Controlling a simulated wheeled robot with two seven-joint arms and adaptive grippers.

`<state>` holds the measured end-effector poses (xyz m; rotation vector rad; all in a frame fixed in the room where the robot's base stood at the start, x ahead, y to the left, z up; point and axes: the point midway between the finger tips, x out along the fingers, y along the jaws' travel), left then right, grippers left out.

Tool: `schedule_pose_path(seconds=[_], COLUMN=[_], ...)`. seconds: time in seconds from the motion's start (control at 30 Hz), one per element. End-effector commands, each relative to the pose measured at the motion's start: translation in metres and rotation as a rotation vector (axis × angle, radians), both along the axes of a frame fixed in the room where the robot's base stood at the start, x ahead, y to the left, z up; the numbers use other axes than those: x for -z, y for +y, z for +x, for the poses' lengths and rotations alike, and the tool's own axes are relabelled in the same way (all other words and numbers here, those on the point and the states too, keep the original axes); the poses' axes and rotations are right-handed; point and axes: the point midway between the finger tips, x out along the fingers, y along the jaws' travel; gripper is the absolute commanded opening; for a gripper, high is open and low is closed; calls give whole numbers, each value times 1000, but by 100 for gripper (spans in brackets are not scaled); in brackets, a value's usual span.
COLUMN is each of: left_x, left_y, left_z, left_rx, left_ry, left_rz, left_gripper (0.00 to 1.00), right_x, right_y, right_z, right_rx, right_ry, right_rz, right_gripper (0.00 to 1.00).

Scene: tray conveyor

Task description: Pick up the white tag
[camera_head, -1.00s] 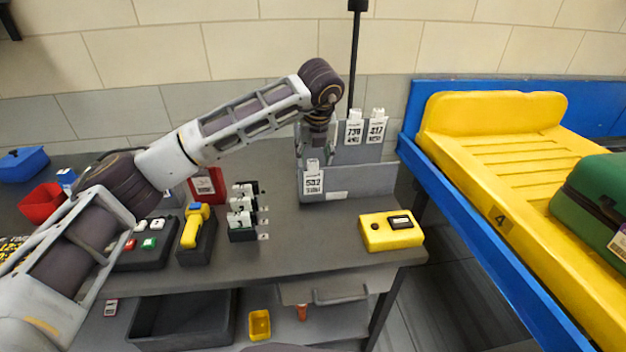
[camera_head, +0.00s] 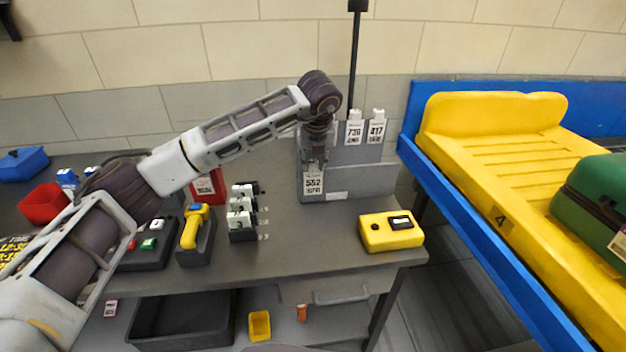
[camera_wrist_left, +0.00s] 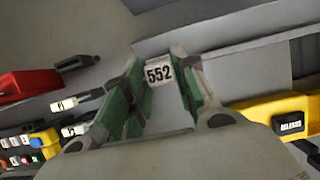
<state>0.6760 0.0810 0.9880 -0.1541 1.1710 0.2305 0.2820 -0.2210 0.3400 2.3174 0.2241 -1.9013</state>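A white tag printed 552 (camera_head: 314,183) stands upright in the front of the grey stepped rack (camera_head: 365,180) on the table. My left gripper (camera_head: 314,152) is directly above it, pointing down, and hides the tag's top in the head view. In the left wrist view the tag (camera_wrist_left: 159,73) shows between the green-padded fingers of my left gripper (camera_wrist_left: 158,80), which are spread on either side of it. Two more white tags, 739 (camera_head: 354,131) and 417 (camera_head: 376,130), stand in the rear row. My right gripper is not in view.
A yellow box with a dark display (camera_head: 391,232) sits right of the rack. Left stand small labelled blocks (camera_head: 241,222), a yellow scanner (camera_head: 192,230) and a red holder (camera_head: 207,188). A blue-sided conveyor with a yellow tray (camera_head: 490,150) runs along the right.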

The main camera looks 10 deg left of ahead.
Motion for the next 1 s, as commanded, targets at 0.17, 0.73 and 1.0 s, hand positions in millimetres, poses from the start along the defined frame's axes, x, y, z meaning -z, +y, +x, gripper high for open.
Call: schedule_pose_path(seconds=[0.17,0.73,1.0], left_x=[0,-12,-42], left_y=[0,-1,-1], left_z=[0,-4,-4], left_rx=[0,0,-1], left_ry=[0,-2,-1], left_rz=[0,0,-1], left_gripper=[1,0,0], right_x=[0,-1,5], right_y=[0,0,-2], right_z=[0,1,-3], right_rx=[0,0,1], right_ry=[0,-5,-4], right_rz=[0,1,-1], right_gripper=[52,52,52])
